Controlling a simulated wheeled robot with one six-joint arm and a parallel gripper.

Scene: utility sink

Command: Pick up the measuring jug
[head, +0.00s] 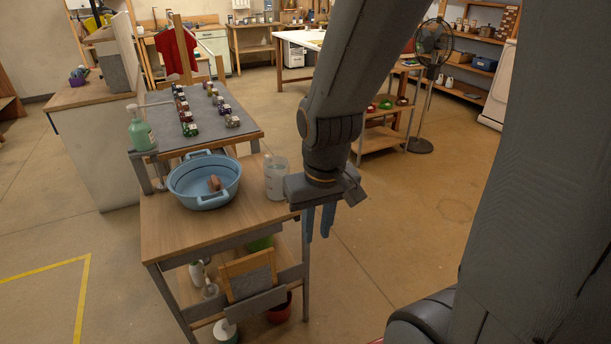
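The measuring jug (277,178) is a clear, see-through container. It stands upright at the right end of the wooden table, to the right of a blue basin. My gripper (318,236) hangs with its fingers pointing down, just right of the table's right edge in the picture. A gap shows between its two blue-grey fingers, and nothing is between them. The gripper's body is close to the jug's lower right side in the picture; I cannot tell whether they touch. The jug's handle cannot be made out.
The blue basin (191,190) holds a small brown object (214,184). The wooden table (162,232) has bottles and a bucket on its lower shelf. Behind it, a grey-topped bench (205,132) bears a green soap bottle (141,130) and several small coloured items. Floor right of the table is clear.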

